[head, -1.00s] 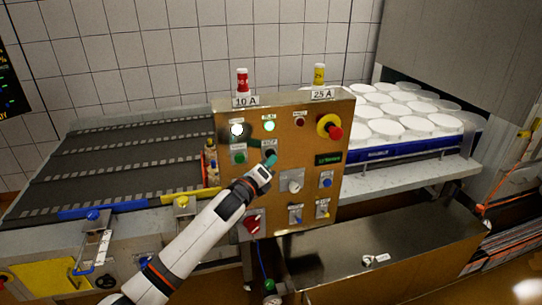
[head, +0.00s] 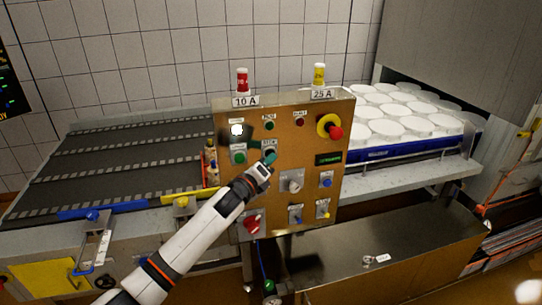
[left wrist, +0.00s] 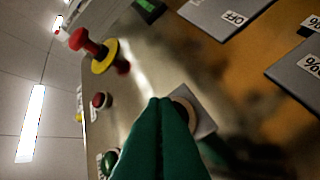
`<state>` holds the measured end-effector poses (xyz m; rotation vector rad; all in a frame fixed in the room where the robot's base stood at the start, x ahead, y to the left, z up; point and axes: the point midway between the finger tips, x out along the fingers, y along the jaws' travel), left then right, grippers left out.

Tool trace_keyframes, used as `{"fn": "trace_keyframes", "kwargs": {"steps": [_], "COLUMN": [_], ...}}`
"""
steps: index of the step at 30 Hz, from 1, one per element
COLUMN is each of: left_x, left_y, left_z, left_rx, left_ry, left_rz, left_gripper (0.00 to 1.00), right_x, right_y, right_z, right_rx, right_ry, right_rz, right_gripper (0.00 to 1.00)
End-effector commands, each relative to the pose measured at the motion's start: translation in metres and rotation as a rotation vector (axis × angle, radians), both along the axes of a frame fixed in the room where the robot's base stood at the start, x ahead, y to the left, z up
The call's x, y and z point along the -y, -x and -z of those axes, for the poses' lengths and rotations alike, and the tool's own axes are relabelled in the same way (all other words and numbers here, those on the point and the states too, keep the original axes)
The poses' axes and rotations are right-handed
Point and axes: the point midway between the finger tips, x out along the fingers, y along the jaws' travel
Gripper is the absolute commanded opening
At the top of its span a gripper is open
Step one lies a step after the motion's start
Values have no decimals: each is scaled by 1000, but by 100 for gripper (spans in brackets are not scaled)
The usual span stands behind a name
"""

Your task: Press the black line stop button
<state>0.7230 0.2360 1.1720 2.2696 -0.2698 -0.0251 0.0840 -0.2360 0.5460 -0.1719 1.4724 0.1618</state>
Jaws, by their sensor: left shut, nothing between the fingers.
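The black line stop button (head: 269,152) is on the front of the tan control panel (head: 301,139), right of a green button (head: 239,157). My left gripper (head: 270,158) is shut and empty, its teal fingertips at the button's lower edge and partly covering it. In the left wrist view the shut green fingers (left wrist: 165,125) reach a round button rim (left wrist: 185,105) on a grey plate; the fingers hide most of it. Contact looks likely, but its depth cannot be told. The green lamp (head: 269,126) above is dark. My right gripper is not in view.
A red emergency knob on a yellow collar (head: 329,127) is at the panel's upper right. A white lamp (head: 237,130) is lit. A grey selector (head: 291,181) and a red switch (head: 252,223) sit below. A dark conveyor (head: 110,165) is left; white moulds (head: 385,128) are right.

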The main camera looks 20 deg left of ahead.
Motion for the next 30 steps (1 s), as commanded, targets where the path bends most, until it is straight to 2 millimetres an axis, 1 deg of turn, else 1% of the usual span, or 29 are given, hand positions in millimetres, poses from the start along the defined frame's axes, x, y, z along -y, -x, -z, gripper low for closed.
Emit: {"fn": "trace_keyframes", "kwargs": {"steps": [5, 15, 25, 30], "left_x": [0, 10, 10, 18], "left_y": [1, 15, 16, 27], "left_z": [-1, -1, 0, 0], "left_rx": [1, 0, 0, -2], "left_ry": [0, 2, 1, 2], "left_rz": [-2, 0, 0, 2], "left_gripper": [0, 0, 0, 0], "right_x": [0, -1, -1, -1], "right_y": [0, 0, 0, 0], "right_z": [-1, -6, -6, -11], "right_rx": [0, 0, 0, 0], "right_ry": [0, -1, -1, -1], "right_rz": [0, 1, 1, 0], "right_gripper": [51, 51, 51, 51]}}
